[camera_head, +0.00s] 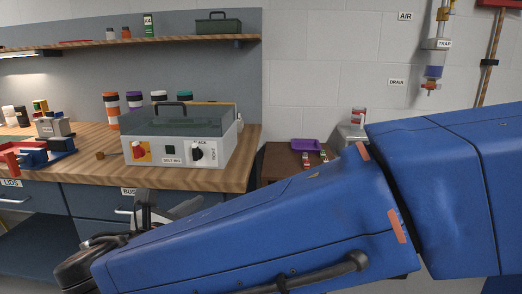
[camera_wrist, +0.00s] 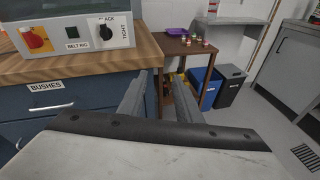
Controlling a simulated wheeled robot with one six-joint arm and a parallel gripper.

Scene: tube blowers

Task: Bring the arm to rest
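My blue arm stretches across the lower right of the head view. My gripper (camera_head: 172,208) shows in part beyond its wrist end, in front of the workbench drawers and below the bench top. In the wrist view my gripper (camera_wrist: 160,84) has its two grey fingers apart, with nothing seen between them. The gap looks past the bench's right end towards a small brown side table (camera_wrist: 188,48). The gripper appears apart from the bench; the exact clearance cannot be told.
A grey machine with a clear lid (camera_head: 178,140) stands on the wooden workbench (camera_head: 85,170), near its right end. Blue (camera_wrist: 204,88) and black (camera_wrist: 230,85) bins stand right of the side table. Open floor (camera_wrist: 265,125) lies at right.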

